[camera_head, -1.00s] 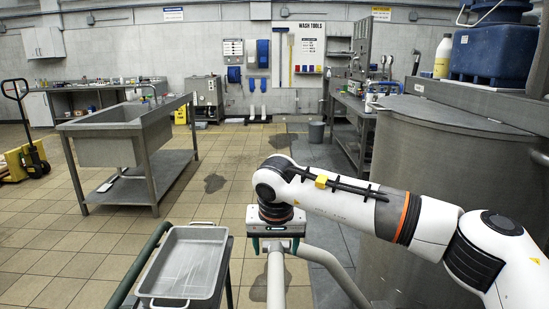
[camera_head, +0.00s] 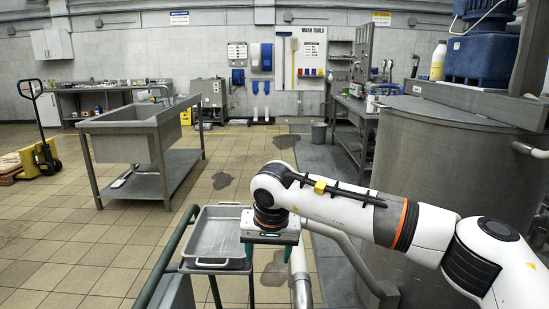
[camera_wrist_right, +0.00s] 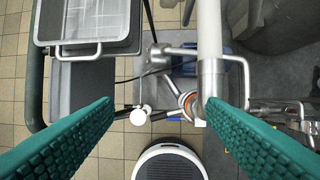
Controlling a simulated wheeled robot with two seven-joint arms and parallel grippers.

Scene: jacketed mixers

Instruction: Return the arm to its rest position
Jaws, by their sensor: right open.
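My right arm reaches in from the right in the head view, bent, with its gripper (camera_head: 271,245) pointing down. The gripper is open, and nothing shows between its green fingers. In the right wrist view the two ribbed fingers (camera_wrist_right: 158,105) stand wide apart over the pipework and the floor. In the head view the gripper hangs just right of a shallow metal tray (camera_head: 217,264). The tray also shows at the upper left of the wrist view, by its front handle (camera_wrist_right: 78,54). My left gripper is not in view.
A large steel vessel (camera_head: 432,190) stands close behind my right arm. A pale pipe (camera_head: 340,245) runs beside it, near the gripper. A dark green rail (camera_head: 166,262) is left of the tray. A steel sink table (camera_head: 140,135) stands farther back; tiled floor lies open between.

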